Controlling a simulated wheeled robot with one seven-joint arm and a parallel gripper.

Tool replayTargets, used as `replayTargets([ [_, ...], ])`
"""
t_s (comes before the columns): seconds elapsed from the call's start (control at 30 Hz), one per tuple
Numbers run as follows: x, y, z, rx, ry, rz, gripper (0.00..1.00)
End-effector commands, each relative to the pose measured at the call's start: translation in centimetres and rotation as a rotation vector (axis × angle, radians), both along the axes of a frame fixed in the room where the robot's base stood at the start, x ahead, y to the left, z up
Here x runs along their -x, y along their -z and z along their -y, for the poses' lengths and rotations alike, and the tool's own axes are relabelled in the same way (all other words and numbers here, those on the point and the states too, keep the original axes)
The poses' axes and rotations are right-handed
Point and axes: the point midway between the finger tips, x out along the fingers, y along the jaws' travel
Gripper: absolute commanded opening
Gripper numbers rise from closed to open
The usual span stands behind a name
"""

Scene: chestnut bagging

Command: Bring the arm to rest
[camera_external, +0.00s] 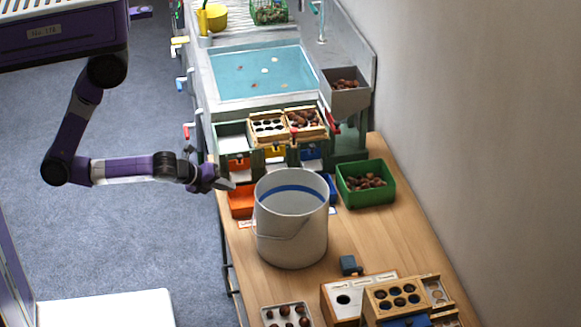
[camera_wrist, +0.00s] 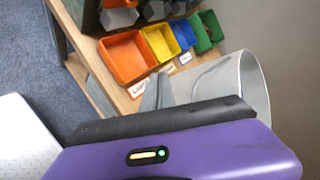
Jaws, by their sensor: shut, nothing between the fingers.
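My purple and black arm reaches in from the left in the external view. My gripper (camera_external: 226,184) is shut and empty at the table's left edge. It is left of the grey bucket (camera_external: 290,242) and beside the orange bin (camera_external: 241,203), above floor or table edge; its exact height is unclear. In the wrist view the purple wrist housing fills the bottom, and the orange bin (camera_wrist: 126,58) and the bucket (camera_wrist: 248,85) lie beyond it. The gripper's fingers are hard to make out there.
The wooden table (camera_external: 385,235) carries a green crate (camera_external: 372,195) of chestnuts, a sorting station with trays (camera_external: 250,135), and a wooden box with holes (camera_external: 395,290) at the front. A blue water basin (camera_external: 245,88) stands behind. The carpet (camera_external: 130,240) left of the table is largely clear.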

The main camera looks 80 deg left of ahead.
Motion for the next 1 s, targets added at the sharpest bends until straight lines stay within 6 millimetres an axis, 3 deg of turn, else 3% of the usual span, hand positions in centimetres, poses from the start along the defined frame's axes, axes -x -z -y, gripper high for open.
replayTargets([
  [0.03,1.8,0.3,0.3,0.123,-0.044,0.034,0.0],
  [0.23,7.1,-2.0,1.7,0.681,-0.265,0.206,0.0],
  [0.4,11.1,-6.2,1.5,1.154,-0.476,0.339,0.0],
  [0.6,14.1,-11.3,0.3,1.573,-0.656,0.459,0.0],
  [0.77,15.0,-13.3,-0.4,1.723,-0.715,0.503,0.0],
  [1.0,15.1,-13.6,-0.5,1.747,-0.722,0.51,0.0],
])
